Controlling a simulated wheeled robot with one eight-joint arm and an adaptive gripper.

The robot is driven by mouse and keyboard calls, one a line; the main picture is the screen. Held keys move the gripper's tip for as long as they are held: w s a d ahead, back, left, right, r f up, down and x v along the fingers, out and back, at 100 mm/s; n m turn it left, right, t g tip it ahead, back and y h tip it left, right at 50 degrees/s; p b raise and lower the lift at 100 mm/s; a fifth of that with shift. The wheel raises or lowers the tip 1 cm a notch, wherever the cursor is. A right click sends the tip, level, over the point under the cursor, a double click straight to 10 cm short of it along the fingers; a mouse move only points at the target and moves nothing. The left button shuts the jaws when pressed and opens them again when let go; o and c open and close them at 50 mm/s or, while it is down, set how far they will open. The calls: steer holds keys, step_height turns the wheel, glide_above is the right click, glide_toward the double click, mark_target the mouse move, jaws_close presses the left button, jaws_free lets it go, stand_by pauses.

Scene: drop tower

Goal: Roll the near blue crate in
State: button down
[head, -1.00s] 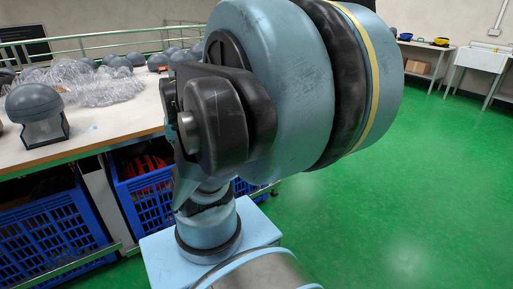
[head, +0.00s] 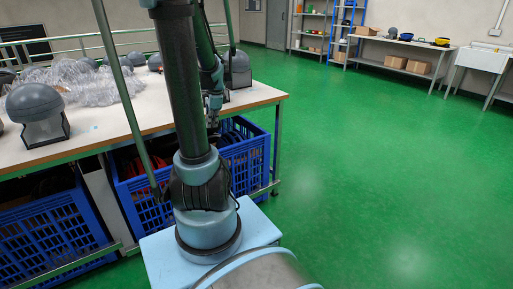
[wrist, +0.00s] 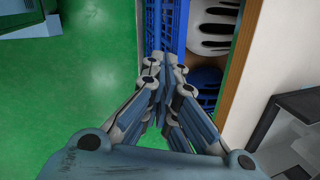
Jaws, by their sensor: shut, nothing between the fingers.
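Two blue slatted crates sit low under the white-topped table. The right blue crate (head: 248,158), beside my arm, holds dark and red items. The left blue crate (head: 45,238) is farther along to the left in the head view. My gripper (head: 213,122) is at the right crate's upper side, by the table edge, and partly hidden by my arm. In the wrist view my gripper (wrist: 162,68) is shut and empty, its fingertips at the blue crate wall (wrist: 180,28). I cannot tell whether they touch it. A white vented helmet (wrist: 213,25) lies inside that crate.
The table (head: 85,140) has a wooden edge close to my gripper and carries grey domed headforms and clear plastic pieces. A metal table leg (head: 277,145) stands at the right corner. Green floor (head: 390,170) is open to the right. Shelves and benches line the far wall.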

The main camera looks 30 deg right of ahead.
mark_target(257, 145)
steer(key=d+f+m, duration=0.5)
steer(key=d+f, duration=0.1)
steer(key=d, duration=0.4)
steer(key=w+d+f+m+t, duration=0.1)
steer(key=d+f+m, duration=0.4)
steer(key=d, duration=0.5)
steer(key=d+f+m, duration=0.6)
steer(key=d, duration=0.4)
steer(key=shift+w+a+f, duration=0.2)
steer(key=shift+w+f, duration=1.8)
steer(key=shift+f, duration=0.15)
steer(key=shift+w+a+f, duration=0.15)
steer(key=shift+w+f, duration=1.8)
steer(key=shift+f, duration=0.2)
